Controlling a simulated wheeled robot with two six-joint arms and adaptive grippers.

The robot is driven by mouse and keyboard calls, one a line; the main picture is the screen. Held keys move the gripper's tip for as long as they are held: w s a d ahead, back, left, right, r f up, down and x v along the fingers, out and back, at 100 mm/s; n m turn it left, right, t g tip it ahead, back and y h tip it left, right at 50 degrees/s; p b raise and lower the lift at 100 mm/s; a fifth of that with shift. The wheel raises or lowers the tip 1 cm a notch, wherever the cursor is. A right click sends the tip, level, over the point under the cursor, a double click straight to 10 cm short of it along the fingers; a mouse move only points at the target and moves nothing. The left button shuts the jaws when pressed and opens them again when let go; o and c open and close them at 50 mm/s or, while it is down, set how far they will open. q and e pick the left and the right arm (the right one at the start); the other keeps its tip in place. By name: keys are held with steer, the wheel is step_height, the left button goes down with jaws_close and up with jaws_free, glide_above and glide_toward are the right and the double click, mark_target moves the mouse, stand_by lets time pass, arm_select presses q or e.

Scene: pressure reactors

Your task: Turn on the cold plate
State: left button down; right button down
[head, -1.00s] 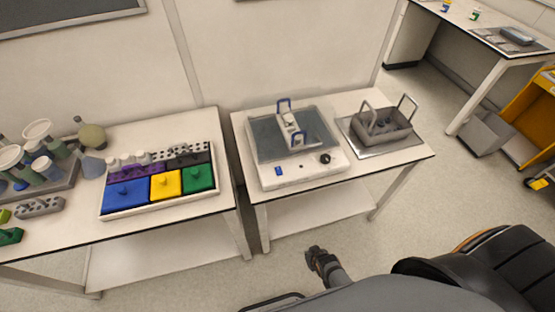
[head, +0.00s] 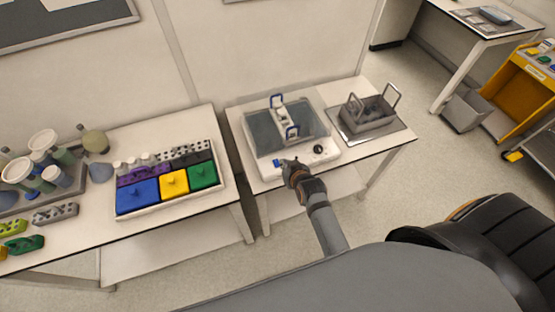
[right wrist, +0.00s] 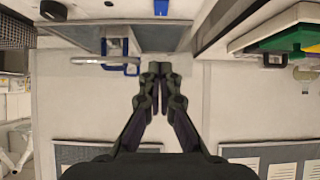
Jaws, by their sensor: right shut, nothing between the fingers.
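The cold plate (head: 262,131) is a white device with a dark grey top on the right-hand table. Its front panel carries a blue switch (head: 277,163) at the left and a black knob (head: 318,149) at the right. My right gripper (head: 286,164) is shut and empty, its tips close to the blue switch; I cannot tell whether they touch. In the right wrist view the shut fingertips (right wrist: 160,70) are at the centre, with the blue switch (right wrist: 161,7) at the top edge. The switch's position is too small to read. My left gripper is not in view.
A metal holder with blue handles (head: 279,104) stands on the cold plate. A grey basket (head: 366,113) on a tray is to its right. A tray of blue, yellow and green blocks (head: 174,184) is on the left table, across a narrow gap.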

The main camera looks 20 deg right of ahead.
steer(key=x, duration=0.5)
steer(key=b, duration=0.6)
glide_above(277, 164)
step_height(277, 164, down, 4)
steer(key=shift+f, duration=0.2)
step_height(277, 164, down, 2)
steer(key=shift+f+b, duration=0.1)
steer(key=shift+b, duration=1.15)
steer(key=shift+f+b, duration=0.2)
steer(key=shift+b, duration=0.25)
